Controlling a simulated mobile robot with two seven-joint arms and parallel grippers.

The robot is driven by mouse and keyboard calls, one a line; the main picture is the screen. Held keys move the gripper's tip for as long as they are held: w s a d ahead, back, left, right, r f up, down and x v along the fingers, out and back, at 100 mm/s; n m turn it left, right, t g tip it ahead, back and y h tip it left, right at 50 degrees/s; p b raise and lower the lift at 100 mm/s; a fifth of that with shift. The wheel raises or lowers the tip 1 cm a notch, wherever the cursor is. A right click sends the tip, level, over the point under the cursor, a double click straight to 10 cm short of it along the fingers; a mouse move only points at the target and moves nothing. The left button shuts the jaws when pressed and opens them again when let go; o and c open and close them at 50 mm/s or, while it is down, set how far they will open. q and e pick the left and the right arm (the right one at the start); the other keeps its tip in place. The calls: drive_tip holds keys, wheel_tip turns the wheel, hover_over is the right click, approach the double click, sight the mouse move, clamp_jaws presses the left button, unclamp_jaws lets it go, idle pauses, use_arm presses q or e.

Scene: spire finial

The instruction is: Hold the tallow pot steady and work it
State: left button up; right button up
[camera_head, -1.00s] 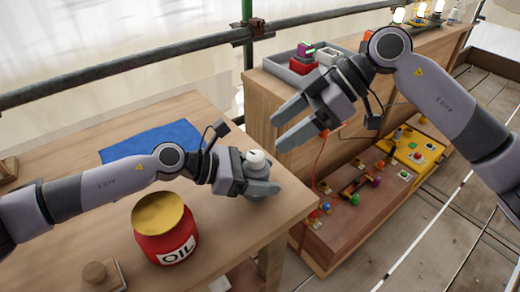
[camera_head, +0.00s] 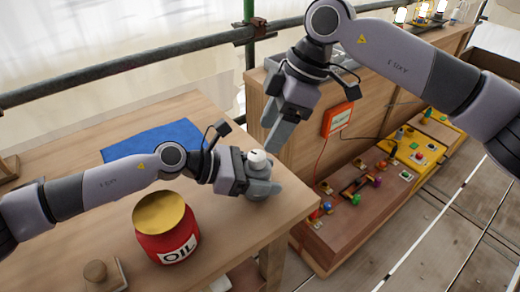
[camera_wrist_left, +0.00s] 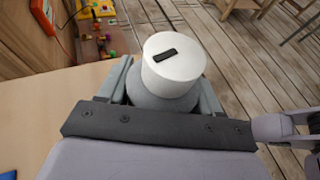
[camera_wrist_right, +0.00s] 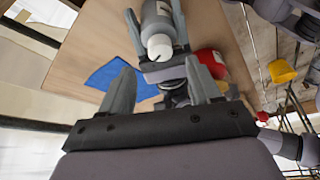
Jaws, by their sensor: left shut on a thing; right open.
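The tallow pot (camera_head: 256,184) is grey with a white top (camera_head: 258,157) and stands upright near the right end of the wooden table. My left gripper (camera_head: 262,186) is shut around its body from the left. In the left wrist view the white top (camera_wrist_left: 172,62) carries a short black mark, and a finger lies on each side of the pot. My right gripper (camera_head: 275,128) is open and empty, pointing down above and just behind the pot. The right wrist view shows the pot (camera_wrist_right: 157,14) ahead, beyond the fingertips; I cannot tell the exact gap.
A red oil tin (camera_head: 166,238) with a gold lid stands in front of my left arm. A blue cloth (camera_head: 150,140) lies behind it. A small wooden block with a knob (camera_head: 96,271) is at the front left. A lower bench (camera_head: 350,225) with coloured parts stands to the right.

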sight(258, 155)
drive_tip(key=x, duration=0.6)
drive_tip(key=shift+f, duration=0.2)
drive_tip(key=shift+c, duration=0.4)
drive_tip(key=c, duration=1)
